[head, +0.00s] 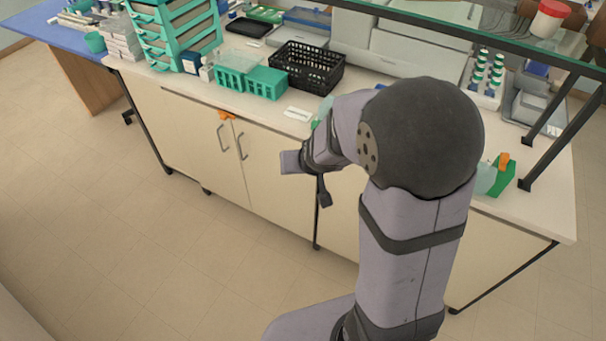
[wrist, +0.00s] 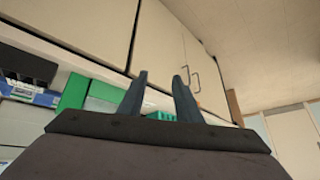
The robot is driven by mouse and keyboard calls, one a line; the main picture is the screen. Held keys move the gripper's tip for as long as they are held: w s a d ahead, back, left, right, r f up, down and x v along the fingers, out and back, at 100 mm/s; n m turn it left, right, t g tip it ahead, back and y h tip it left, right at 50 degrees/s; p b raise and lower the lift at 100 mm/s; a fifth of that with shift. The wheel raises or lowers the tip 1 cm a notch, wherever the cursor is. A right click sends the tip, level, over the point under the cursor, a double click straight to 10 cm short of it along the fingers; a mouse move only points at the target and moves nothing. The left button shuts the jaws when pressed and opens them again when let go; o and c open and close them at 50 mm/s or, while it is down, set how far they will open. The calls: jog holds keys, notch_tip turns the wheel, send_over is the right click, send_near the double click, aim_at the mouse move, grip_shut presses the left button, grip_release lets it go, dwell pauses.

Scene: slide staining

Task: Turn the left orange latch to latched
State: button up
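The left orange latch (head: 227,115) is a small orange piece at the top edge of the pale cabinet doors (head: 200,132), just under the counter and above two bar handles. It is too small to tell which way it is turned. In the wrist view my gripper (wrist: 160,80) has its two dark fingers apart with nothing between them.
The counter (head: 185,88) bears green boxes (head: 266,83), a black basket (head: 306,66) and a teal rack (head: 172,30). A green item with an orange top (head: 503,162) stands at the right end. The floor before the left doors is clear. My arm hides part of the right cabinets.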

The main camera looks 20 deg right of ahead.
jog(key=shift+s+a+f+g, duration=0.1)
jog(key=shift+s+a+g, duration=0.15)
jog(key=shift+s, duration=0.45)
jog(key=shift+s+a+g, duration=0.15)
jog(key=shift+s+g, duration=0.1)
jog(key=shift+s, duration=0.45)
jog(key=w+d+r+g+p, duration=0.1)
jog(key=w+d+r+p, duration=0.1)
jog(key=w+d+r, duration=0.45)
jog(key=w+d+r+m+h+p, duration=0.1)
jog(key=w+d+p, duration=0.15)
jog(key=d, duration=0.65)
jog(key=w+d+r+g+p, duration=0.1)
jog(key=w+d+r+p, duration=0.1)
jog(key=w+d+r, duration=0.45)
jog(key=shift+s+d+f+p+x, duration=0.15)
jog(key=shift+s+p+x, duration=0.25)
jog(key=shift+x, duration=1.1)
jog(key=shift+s+d+f+p+x, duration=0.2)
jog(key=shift+p+x, duration=0.35)
jog(key=shift+x, duration=0.9)
jog(key=shift+s+d+r+p+x, duration=0.1)
jog(key=shift+s+p+x, duration=0.35)
jog(key=shift+x, duration=1.05)
jog(key=shift+w, duration=0.1)
grip_shut()
